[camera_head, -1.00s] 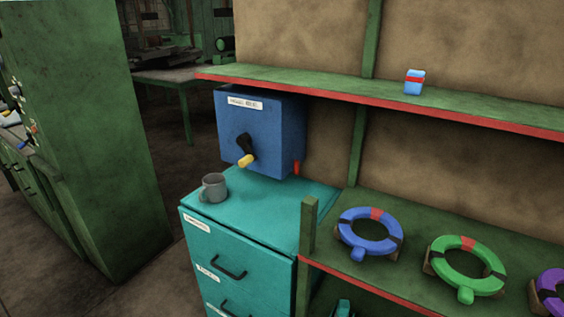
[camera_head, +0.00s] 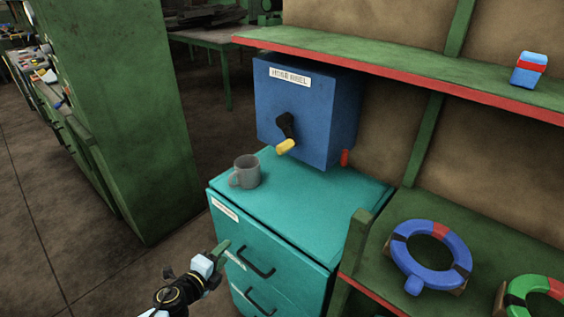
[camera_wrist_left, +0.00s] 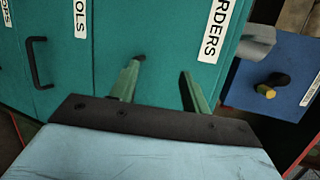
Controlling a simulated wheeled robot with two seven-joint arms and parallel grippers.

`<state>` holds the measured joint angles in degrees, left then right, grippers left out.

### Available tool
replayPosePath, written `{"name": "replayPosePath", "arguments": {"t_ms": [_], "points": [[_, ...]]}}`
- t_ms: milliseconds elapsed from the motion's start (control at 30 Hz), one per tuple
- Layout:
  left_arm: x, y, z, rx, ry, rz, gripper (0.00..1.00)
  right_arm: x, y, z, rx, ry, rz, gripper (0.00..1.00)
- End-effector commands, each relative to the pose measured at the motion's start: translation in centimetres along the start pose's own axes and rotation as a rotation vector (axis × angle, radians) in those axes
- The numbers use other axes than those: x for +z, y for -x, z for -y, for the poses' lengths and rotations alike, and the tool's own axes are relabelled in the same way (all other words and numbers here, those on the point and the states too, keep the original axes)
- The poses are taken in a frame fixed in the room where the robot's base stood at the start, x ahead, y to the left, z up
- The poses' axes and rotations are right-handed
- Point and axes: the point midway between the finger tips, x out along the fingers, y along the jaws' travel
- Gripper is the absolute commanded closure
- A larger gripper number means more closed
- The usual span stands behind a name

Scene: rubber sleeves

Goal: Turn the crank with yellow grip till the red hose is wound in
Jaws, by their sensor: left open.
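The blue hose reel box (camera_head: 300,115) stands behind the teal cabinet top. On its front is a black crank arm (camera_head: 286,125) with a yellow grip (camera_head: 286,147) pointing down and toward me. A short red hose end (camera_head: 344,158) shows at the box's lower right side. My left gripper (camera_head: 222,250) is open and empty, low in front of the cabinet drawers and apart from the crank. In the left wrist view its fingers (camera_wrist_left: 161,72) face the teal drawer fronts, and the yellow grip (camera_wrist_left: 266,91) shows at the right. My right gripper is out of view.
A grey mug (camera_head: 246,172) stands on the teal cabinet (camera_head: 310,210), left of and in front of the box. A green shelf (camera_head: 400,70) with a red edge runs above. Ring-shaped floats (camera_head: 432,231) lie on the lower right shelf. A green cabinet (camera_head: 125,110) stands left.

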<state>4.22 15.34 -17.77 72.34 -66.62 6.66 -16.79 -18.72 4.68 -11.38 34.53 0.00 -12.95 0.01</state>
Motion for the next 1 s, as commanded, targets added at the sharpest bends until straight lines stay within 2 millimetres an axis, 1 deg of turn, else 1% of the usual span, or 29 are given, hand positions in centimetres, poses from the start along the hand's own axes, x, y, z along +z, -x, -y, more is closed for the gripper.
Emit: {"name": "replayPosePath", "arguments": {"t_ms": [33, 67, 100, 167, 200, 300, 400, 433, 533, 633, 767, 800, 1000], "points": [[0.3, -1.1, 5.3, -0.096, -0.189, -0.033, 0.53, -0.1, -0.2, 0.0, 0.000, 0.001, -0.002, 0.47], [0.3, -1.4, 7.9, -0.142, -0.299, -0.048, 0.53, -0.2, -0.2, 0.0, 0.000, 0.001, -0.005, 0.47], [0.1, -1.6, 11.1, -0.199, -0.441, -0.062, 0.53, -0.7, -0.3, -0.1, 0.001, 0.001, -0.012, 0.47], [-0.2, -1.6, 15.3, -0.272, -0.639, -0.071, 0.53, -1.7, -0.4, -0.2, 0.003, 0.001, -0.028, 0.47], [-0.4, -1.5, 17.7, -0.312, -0.759, -0.071, 0.53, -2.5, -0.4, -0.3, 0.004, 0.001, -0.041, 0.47], [-0.9, -1.0, 22.3, -0.386, -1.006, -0.055, 0.53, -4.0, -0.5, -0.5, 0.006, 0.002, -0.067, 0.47], [-1.2, -0.5, 25.0, -0.425, -1.169, -0.034, 0.53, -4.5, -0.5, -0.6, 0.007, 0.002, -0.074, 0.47], [-1.3, -0.3, 25.5, -0.432, -1.202, -0.029, 0.53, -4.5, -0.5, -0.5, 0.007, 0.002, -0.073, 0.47], [-1.4, -0.3, 26.6, -0.444, -1.264, -0.018, 0.53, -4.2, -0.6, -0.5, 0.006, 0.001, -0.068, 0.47], [-1.6, -1.1, 27.0, -0.446, -1.276, -0.015, 0.53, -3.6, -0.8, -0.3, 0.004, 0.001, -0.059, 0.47], [-2.2, -3.1, 27.7, -0.447, -1.273, -0.014, 0.53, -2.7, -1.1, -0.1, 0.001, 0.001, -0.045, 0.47], [-2.4, -3.9, 27.9, -0.447, -1.272, -0.014, 0.53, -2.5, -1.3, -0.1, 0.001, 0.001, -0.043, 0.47], [-3.6, -7.8, 29.2, -0.447, -1.271, -0.016, 0.53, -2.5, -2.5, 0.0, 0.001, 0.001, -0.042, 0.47]]}}
